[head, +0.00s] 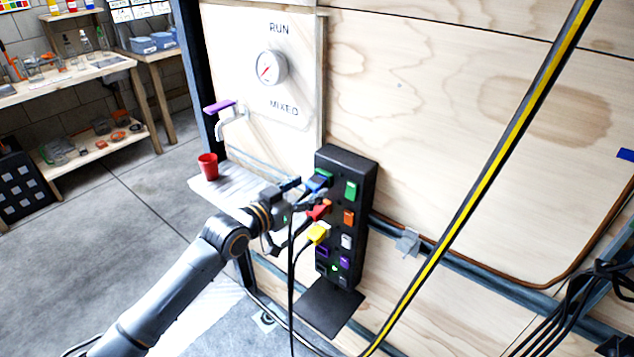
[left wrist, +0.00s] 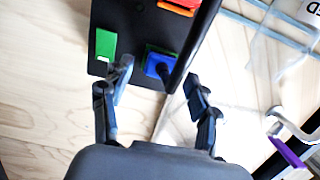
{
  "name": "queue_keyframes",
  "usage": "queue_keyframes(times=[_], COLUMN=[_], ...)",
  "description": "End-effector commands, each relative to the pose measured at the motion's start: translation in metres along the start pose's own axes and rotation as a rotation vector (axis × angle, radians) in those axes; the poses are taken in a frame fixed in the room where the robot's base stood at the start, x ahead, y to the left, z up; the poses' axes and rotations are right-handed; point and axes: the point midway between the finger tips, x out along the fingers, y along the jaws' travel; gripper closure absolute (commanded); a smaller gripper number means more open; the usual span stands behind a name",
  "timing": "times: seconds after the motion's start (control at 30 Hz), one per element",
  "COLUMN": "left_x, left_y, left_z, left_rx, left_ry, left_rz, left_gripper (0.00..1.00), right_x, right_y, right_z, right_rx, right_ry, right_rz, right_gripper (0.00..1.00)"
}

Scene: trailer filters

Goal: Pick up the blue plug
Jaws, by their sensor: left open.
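The blue plug (head: 318,180) sits in the top left of the black socket panel (head: 336,156), beside a green switch (head: 351,190). My left gripper (head: 307,194) is at the panel and partly overlaps the plug's surroundings. In the left wrist view, my left gripper (left wrist: 158,88) is open, with one finger on each side of the blue plug (left wrist: 157,66) and a visible gap to it. The plug's cable side is dark and hard to make out. My right gripper is not in view.
A red plug (head: 319,210) and a yellow plug (head: 318,233) sit lower on the panel with dark cables hanging down. A red cup (head: 208,166) stands on a shelf at the left. A black-and-yellow cable (head: 490,165) crosses in front of the wooden wall.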

Motion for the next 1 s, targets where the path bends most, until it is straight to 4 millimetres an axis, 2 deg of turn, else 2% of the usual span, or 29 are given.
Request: queue_keyframes(times=[0.13,0.4,0.7,1.0], left_x=[0.017,0.019,0.019,0.018], left_y=[0.001,0.0,0.0,0.0], left_z=[0.0,0.0,0.0,-0.001], left_rx=[-0.002,-0.001,-0.001,-0.001], left_ry=[0.0,0.0,0.0,0.001], left_rz=[0.001,0.001,0.0,0.0], left_gripper=[0.4,0.4,1.0,1.0], right_x=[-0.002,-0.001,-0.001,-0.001], right_y=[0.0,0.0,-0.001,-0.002], right_z=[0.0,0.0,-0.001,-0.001], right_rx=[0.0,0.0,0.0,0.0], right_ry=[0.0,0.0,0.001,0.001], right_rz=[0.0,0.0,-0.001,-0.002], right_gripper=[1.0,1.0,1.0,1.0])
